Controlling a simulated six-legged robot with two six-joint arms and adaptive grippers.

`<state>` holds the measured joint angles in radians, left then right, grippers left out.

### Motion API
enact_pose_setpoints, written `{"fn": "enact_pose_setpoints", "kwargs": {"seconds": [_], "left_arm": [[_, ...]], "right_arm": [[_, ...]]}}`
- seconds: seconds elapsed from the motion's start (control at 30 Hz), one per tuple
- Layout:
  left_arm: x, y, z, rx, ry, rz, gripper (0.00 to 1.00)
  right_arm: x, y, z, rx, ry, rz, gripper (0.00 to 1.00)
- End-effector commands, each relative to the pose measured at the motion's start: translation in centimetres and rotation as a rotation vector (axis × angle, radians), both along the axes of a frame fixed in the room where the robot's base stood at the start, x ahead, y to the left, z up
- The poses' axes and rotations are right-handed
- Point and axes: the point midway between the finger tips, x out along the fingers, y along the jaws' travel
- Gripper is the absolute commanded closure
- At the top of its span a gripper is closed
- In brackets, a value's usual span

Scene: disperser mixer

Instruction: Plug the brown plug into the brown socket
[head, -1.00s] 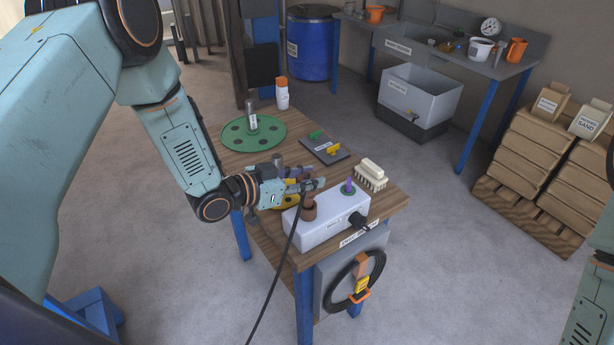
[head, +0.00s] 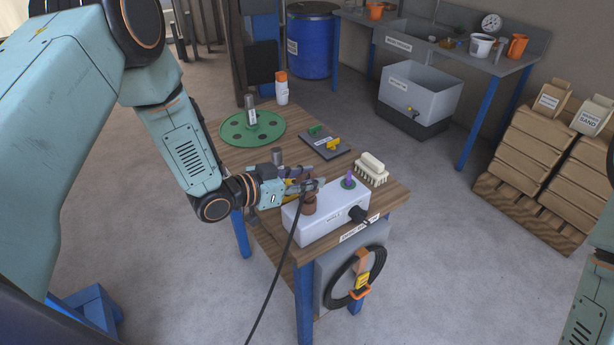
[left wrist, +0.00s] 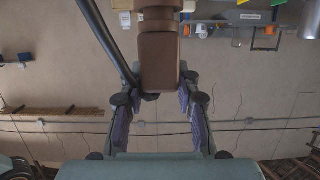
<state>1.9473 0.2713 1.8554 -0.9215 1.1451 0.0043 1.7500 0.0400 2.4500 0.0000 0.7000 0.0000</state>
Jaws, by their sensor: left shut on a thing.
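The white socket box (head: 326,218) stands at the front of the wooden bench. The brown socket (head: 309,207) is on its top, at the left end. My left gripper (head: 312,187) is just above it, shut on the brown plug (left wrist: 159,62), which shows between the fingers in the left wrist view. A black cable (head: 288,255) hangs from the plug to the floor. The plug is mostly hidden by the fingers in the head view. I cannot tell whether it touches or enters the socket. My right gripper is out of view.
A purple plug (head: 349,181) stands on the box's right end, with a black knob (head: 358,214) on its front. Behind are a brush (head: 371,168), a grey plate (head: 326,145) with coloured pieces, a green disc (head: 252,129) and a white bottle (head: 282,90).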

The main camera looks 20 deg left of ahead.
Motion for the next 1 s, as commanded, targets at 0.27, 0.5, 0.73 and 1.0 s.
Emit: {"fn": "enact_pose_setpoints", "kwargs": {"seconds": [0.27,0.5,0.73,1.0], "left_arm": [[0.02,0.00,-0.66,-0.001,-0.001,0.000,1.00],[-0.03,-0.01,-1.08,0.000,0.001,-0.001,1.00],[-0.13,-0.05,-1.16,0.002,0.005,-0.002,0.65],[-0.05,-0.02,-1.04,0.001,0.002,-0.001,0.42]], "right_arm": [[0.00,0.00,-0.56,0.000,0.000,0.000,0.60],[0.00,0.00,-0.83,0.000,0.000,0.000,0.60],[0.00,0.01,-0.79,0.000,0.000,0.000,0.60],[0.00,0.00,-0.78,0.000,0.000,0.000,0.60]]}}
